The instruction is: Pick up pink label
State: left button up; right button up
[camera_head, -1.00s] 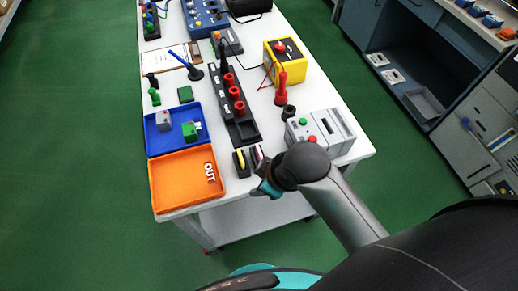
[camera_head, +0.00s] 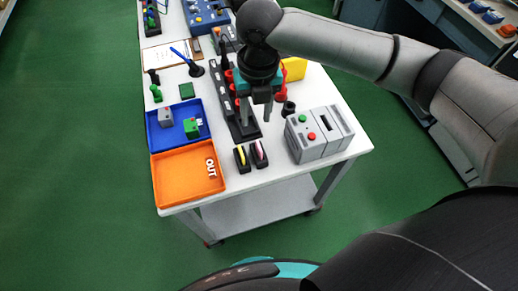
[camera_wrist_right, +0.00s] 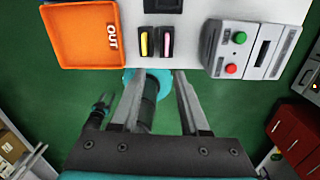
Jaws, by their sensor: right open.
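The pink label (camera_head: 259,151) stands in a small black holder near the front edge of the white table. It also shows in the right wrist view (camera_wrist_right: 167,43), just right of a yellow label (camera_wrist_right: 144,44) in a like holder. My right gripper (camera_head: 257,112) is open and empty, its fingers pointing down above the table, behind the labels in the head view. In the wrist view its fingers (camera_wrist_right: 158,80) are spread apart, with both labels beyond the tips.
An orange OUT tray (camera_head: 188,174) and a blue tray (camera_head: 177,126) lie left of the labels. A grey box with red and green buttons (camera_head: 312,137) stands to the right. A long black rack (camera_head: 224,88) lies behind, partly hidden by my right gripper.

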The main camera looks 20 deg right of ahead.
jog(key=d, duration=0.1)
jog(key=n+b, duration=0.1)
send_over(259, 146)
notch_tip(259, 146, down, 8)
jog(key=shift+f+b, duration=0.45)
jog(key=shift+f, duration=2.7)
grip_shut()
